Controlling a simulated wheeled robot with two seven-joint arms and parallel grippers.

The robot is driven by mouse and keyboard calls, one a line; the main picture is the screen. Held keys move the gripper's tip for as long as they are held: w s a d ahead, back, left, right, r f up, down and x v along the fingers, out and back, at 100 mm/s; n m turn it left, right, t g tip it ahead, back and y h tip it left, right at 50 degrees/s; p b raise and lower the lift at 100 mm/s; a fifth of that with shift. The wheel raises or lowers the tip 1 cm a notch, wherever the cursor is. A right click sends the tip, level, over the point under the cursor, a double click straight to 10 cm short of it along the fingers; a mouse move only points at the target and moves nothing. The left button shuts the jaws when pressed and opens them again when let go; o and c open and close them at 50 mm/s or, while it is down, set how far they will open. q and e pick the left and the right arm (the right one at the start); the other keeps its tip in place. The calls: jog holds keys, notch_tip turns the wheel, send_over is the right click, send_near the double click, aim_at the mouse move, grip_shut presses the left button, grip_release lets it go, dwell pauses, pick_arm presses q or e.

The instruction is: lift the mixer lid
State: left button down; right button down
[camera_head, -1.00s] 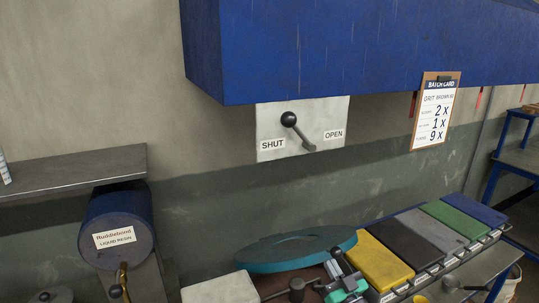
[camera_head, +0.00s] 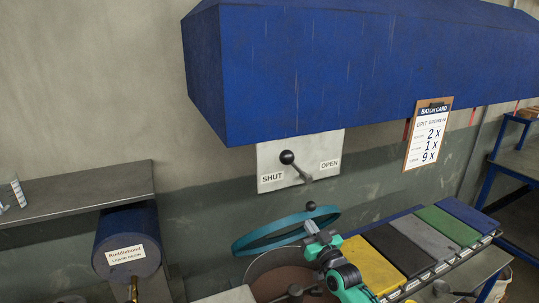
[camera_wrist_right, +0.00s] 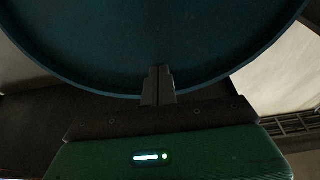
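The mixer lid (camera_head: 262,240) is a round teal disc with a raised rim, tilted up above the brown mixer drum (camera_head: 262,287). A dark ball knob (camera_head: 310,206) shows at its upper right edge. My right gripper (camera_head: 312,228) is at the lid's edge, just below the knob. In the right wrist view, the lid (camera_wrist_right: 155,40) fills the top, and the closed fingers (camera_wrist_right: 158,82) meet its rim. What lies between the fingers is hidden. My left gripper is not in view.
A blue hood (camera_head: 290,80) hangs above the lid. A SHUT/OPEN lever (camera_head: 293,164) is on the wall behind. A resin drum (camera_head: 128,245) stands left, and a row of coloured slabs (camera_head: 405,248) lies right. A dark knob (camera_head: 295,290) is at the drum's front.

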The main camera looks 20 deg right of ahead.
jog(key=w+a+r+g+b, duration=0.1)
jog(key=w+r+b, duration=0.3)
jog(key=w, duration=0.9)
jog(key=w+a+r+g+b, duration=0.1)
jog(key=w+r+b, duration=0.3)
jog(key=w, duration=1)
jog(key=shift+a+r+g, duration=0.15)
jog(key=shift+r+g, duration=0.15)
jog(key=shift+g, duration=0.4)
jog(key=shift+h, duration=0.3)
jog(key=s+p, duration=0.7)
jog(key=s, duration=0.2)
jog(key=shift+d+p, duration=0.4)
